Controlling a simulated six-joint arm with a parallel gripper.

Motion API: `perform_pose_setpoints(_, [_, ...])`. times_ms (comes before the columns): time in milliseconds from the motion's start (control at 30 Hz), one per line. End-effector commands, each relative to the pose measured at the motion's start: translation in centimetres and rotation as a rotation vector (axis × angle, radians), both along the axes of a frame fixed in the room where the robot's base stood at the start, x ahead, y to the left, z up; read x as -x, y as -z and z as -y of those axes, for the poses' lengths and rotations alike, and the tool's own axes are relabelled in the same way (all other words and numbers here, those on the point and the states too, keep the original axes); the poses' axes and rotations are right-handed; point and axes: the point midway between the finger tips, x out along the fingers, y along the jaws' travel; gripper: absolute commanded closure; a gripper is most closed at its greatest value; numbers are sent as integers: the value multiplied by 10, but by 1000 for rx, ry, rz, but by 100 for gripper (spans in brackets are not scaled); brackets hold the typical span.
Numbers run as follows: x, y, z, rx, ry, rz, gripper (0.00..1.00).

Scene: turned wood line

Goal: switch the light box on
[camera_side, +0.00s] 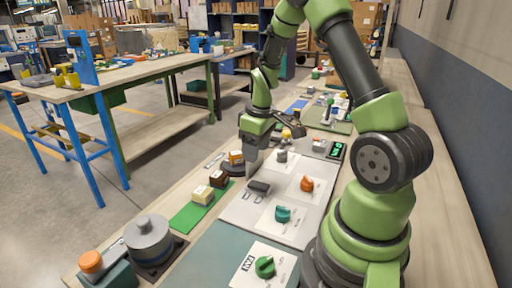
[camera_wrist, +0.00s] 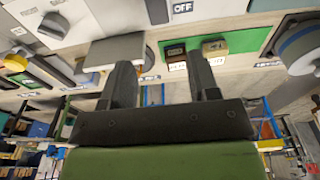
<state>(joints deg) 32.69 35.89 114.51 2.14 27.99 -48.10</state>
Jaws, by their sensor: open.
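A pale grey panel (camera_side: 238,212) lies on the bench below my gripper (camera_side: 254,158). A dark grey rocker-like block (camera_side: 259,187) sits on its near left part, with small labels beside it. I cannot tell for sure which part is the light box. In the wrist view, an OFF label (camera_wrist: 182,8) shows at the top, and a flat grey block (camera_wrist: 115,48) lies behind my left finger. My gripper (camera_wrist: 160,75) is open and empty there. In the side view its fingertips are above the bench, left of the block; whether they touch anything is unclear.
Orange (camera_side: 307,184) and teal (camera_side: 283,214) knobs stand on white plates to the right. A green mat (camera_side: 186,218) with small blocks lies left. A grey round pot (camera_side: 149,238) and a green knob (camera_side: 265,267) are nearer. A display (camera_side: 336,150) stands behind.

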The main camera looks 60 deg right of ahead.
Motion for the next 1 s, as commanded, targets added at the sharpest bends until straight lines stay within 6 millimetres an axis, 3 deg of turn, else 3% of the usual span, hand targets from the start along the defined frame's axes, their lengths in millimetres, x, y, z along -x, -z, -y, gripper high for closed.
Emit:
perform_pose_setpoints(533, [-9,6,0,1,0,-124,45])
perform_pose_setpoints(1000, [-9,84,0,0,2,-124,45])
